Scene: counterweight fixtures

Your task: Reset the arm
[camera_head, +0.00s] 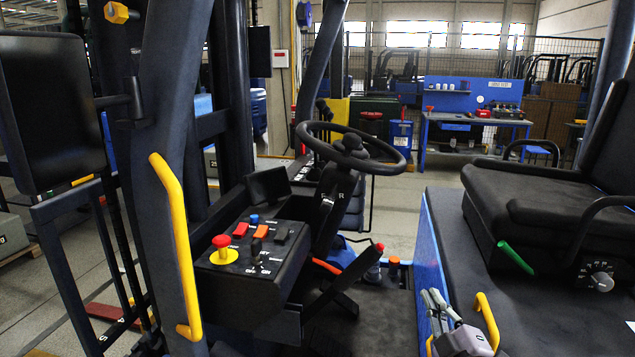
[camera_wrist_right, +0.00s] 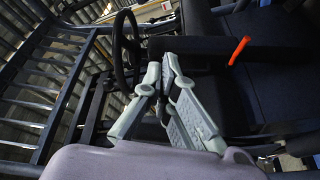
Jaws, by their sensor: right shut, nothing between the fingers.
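My right gripper (camera_head: 431,297) is low in the cab, in front of the seat base and beside a yellow handle (camera_head: 487,318). Its fingers are shut and empty. The right wrist view shows the same gripper (camera_wrist_right: 160,78) with its fingertips close together and a steering wheel and dark seat beyond. My left gripper is in neither view. A red-tipped lever (camera_head: 378,248) stands left of my right gripper in the head view, apart from it. A green handle (camera_head: 515,257) sticks out at the seat's side. An orange-red handle (camera_wrist_right: 239,51) shows in the right wrist view.
The steering wheel (camera_head: 352,150) and control console (camera_head: 255,258), with a red stop button (camera_head: 221,242), stand left of centre. A yellow grab bar (camera_head: 175,245) is at the left. The seat (camera_head: 560,200) fills the right. A blue workbench (camera_head: 470,118) stands behind.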

